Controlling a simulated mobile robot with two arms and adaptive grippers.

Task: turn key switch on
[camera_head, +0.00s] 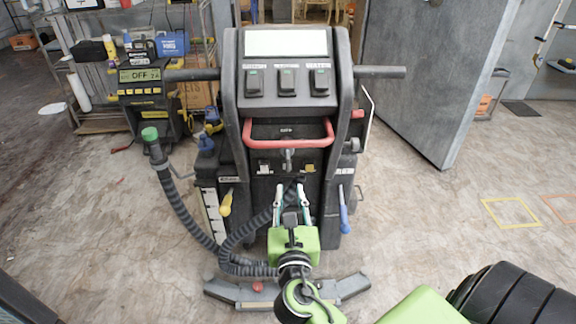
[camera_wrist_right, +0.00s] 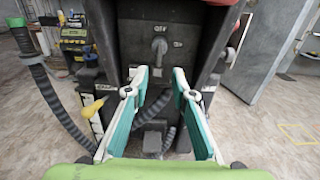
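The key switch (camera_head: 288,157) is a grey knob on the dark front of the machine, just below the red handle. In the right wrist view the key switch (camera_wrist_right: 157,50) stands upright near the top middle, with a small pale label above it. My right gripper (camera_head: 290,189) is in front of the machine, below the key switch and apart from it. In the wrist view the right gripper (camera_wrist_right: 160,74) has its two teal fingers spread with an empty gap between them. My left gripper is not in view.
A red handle (camera_head: 288,140) juts out above the switch. A yellow lever (camera_head: 226,203) and a blue lever (camera_head: 344,212) flank the machine's front. A ribbed hose (camera_head: 195,222) loops at the left. A grey door (camera_head: 425,75) stands behind right. Floor at right is mostly clear.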

